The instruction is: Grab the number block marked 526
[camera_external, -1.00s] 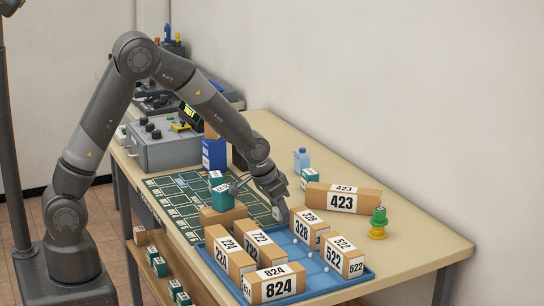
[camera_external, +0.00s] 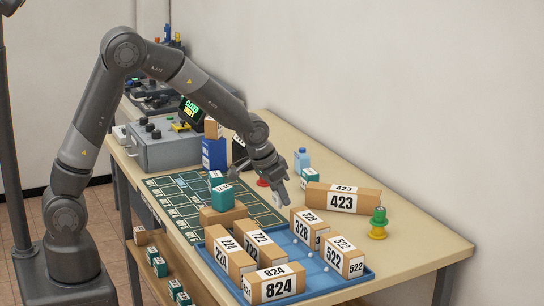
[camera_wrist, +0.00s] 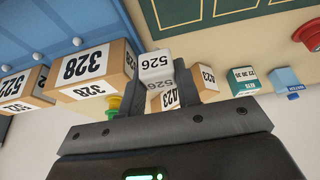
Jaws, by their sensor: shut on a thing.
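The white number block marked 526 (camera_wrist: 157,62) sits between the two fingers of my gripper (camera_wrist: 162,85) in the wrist view, its label upside down there. My gripper is shut on it. In the external view my gripper (camera_external: 277,192) is over the right edge of the green grid mat (camera_external: 176,196), behind the blue tray. The block shows there only as a small pale patch at the fingertips. I cannot tell the exact gap between the block and the table.
A box marked 423 (camera_external: 343,202) and a green-yellow spool (camera_external: 378,224) stand to the right. A red round thing (camera_external: 263,182) is close behind my gripper.

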